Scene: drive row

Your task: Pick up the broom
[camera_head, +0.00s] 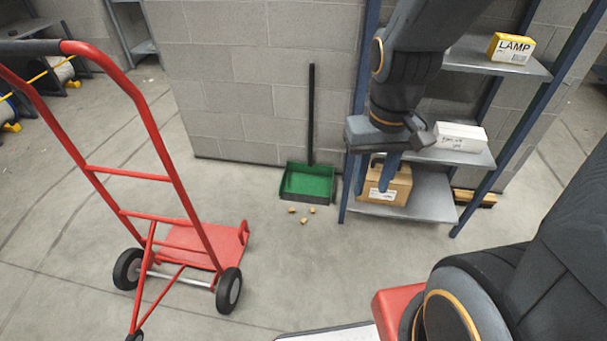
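No broom shows clearly in the head view. A green dustpan (308,182) with a dark rim sits on the floor against the block wall. A long black handle (312,115) stands upright behind or on the dustpan, leaning at the wall; I cannot tell which thing it belongs to. My gripper (377,185) hangs pointing down in front of the shelf, to the right of the dustpan and apart from it. Its two blue fingers are apart, with nothing seen between them but the cardboard box behind.
A blue-framed shelf (470,157) stands at right with a cardboard box (397,190), a white box (461,136) and a yellow lamp box (510,47). A red hand truck (165,180) stands at left. Small tan bits (303,220) lie before the dustpan. The middle floor is clear.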

